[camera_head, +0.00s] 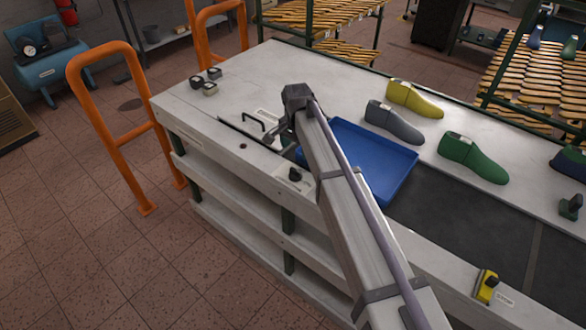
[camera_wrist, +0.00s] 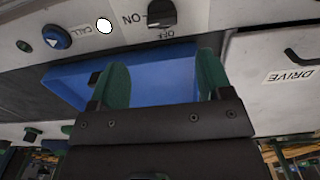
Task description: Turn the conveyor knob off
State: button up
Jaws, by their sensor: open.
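The conveyor knob (camera_wrist: 162,13) is a black rotary knob at the top of the wrist view, with upside-down ON and OFF labels beside it. I cannot tell surely which label it points at. In the head view what looks like the same black knob (camera_head: 295,174) stands on a pale plate at the near edge of the bench, left of my arm. My gripper (camera_wrist: 162,62) is open and empty, its two green fingers apart and clear of the knob. In the head view my wrist hangs over the bench beyond the knob, and the fingers are not clearly visible.
A blue tray (camera_head: 398,182) lies on the dark conveyor belt (camera_head: 480,232). Grey (camera_head: 393,122), yellow (camera_head: 413,98) and green (camera_head: 472,158) shoe lasts stand behind it. A DRIVE-labelled panel (camera_wrist: 270,100) with a handle and a blue CALL button (camera_wrist: 57,37) flank the knob.

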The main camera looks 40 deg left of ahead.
aim_at(295, 170)
notch_tip(295, 170, down, 11)
jog(key=b, duration=0.9)
jog(key=shift+a+r+b, duration=0.15)
jog(key=shift+b, duration=0.25)
jog(key=shift+r, duration=0.1)
jog(key=shift+c, duration=0.4)
jog(key=c, duration=0.8)
jog(key=shift+c, duration=0.2)
